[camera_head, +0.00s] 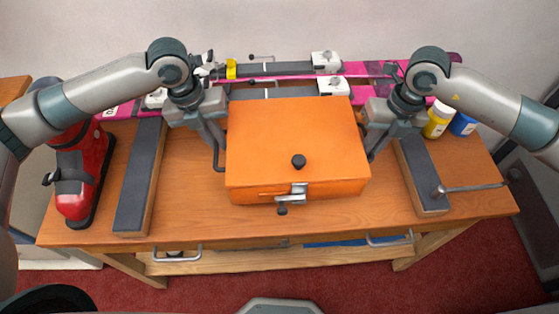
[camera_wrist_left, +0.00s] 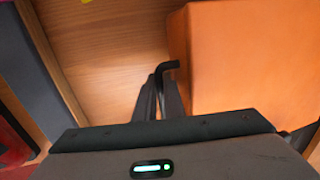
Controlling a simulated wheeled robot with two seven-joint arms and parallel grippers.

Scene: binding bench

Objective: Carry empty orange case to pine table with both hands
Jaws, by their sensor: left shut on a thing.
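The orange case (camera_head: 295,135) is at the middle of the wooden bench (camera_head: 200,220), lid closed, with a black knob and a metal latch on its front side. Whether it rests on the bench or hangs just above it is hard to tell. My left gripper (camera_head: 216,138) is shut on the dark handle at the case's left side. The handle's bent end (camera_wrist_left: 168,66) shows between the fingertips in the left wrist view, beside the case (camera_wrist_left: 240,60). My right gripper (camera_head: 376,140) is at the case's right side; its fingers are mostly hidden. The case's inside is hidden.
Dark-topped blocks lie left (camera_head: 138,180) and right (camera_head: 425,175) of the case. A red machine (camera_head: 82,180) stands at the left end. Yellow (camera_head: 438,120) and blue (camera_head: 462,125) bottles stand at the right. Another wooden surface (camera_head: 12,90) shows at the far left.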

